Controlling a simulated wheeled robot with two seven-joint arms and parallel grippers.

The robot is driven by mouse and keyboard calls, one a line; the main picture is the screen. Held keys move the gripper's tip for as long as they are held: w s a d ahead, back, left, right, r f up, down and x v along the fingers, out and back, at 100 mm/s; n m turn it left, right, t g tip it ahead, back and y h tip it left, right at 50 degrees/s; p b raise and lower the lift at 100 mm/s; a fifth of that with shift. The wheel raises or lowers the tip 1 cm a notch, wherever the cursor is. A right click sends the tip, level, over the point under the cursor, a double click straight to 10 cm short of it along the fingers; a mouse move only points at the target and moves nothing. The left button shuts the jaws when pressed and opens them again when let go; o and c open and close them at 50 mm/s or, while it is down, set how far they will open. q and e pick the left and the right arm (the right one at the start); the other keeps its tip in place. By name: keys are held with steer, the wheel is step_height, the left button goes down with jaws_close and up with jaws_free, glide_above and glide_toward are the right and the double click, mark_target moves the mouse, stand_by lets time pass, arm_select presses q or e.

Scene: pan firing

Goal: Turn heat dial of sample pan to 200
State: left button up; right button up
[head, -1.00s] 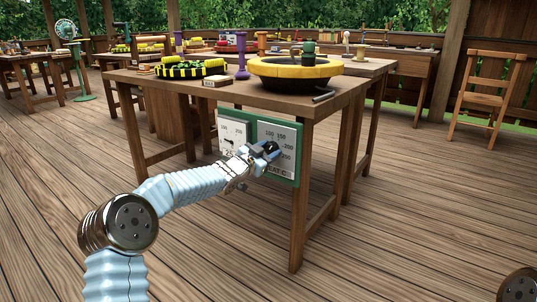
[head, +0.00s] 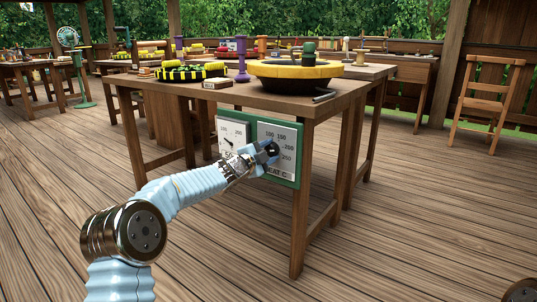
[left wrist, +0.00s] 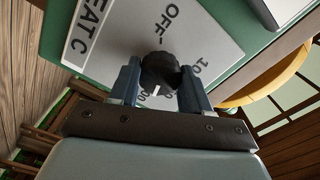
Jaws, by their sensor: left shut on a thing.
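The heat panel is a white dial plate (head: 291,136) in a green frame (head: 279,179) on the table's front, marked 100, 150, 200 and 250. Its black dial knob (left wrist: 161,72) shows in the left wrist view, with a white pointer mark toward the lower edge, near a partly hidden number. OFF is printed above the knob there. My left gripper (head: 268,152) is at the dial in the head view, its fingers on both sides of the knob, shut on it. The sample pan is perhaps the large yellow-rimmed black pan (head: 295,69) on the table. My right gripper is out of view.
A second white dial plate (head: 232,133) is beside the heat panel on the left. A wooden chair (head: 486,100) stands at the right. The floor in front is clear.

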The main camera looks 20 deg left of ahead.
arm_select(q)
steer(key=shift+f, duration=0.2)
stand_by(0.3)
steer(key=o, duration=1.1)
steer(key=shift+r, duration=0.1)
steer(key=shift+c, duration=0.2)
steer(key=b+v, duration=0.1)
steer(key=v, duration=1.2)
steer(key=shift+s, duration=0.4)
steer(key=shift+a, duration=0.1)
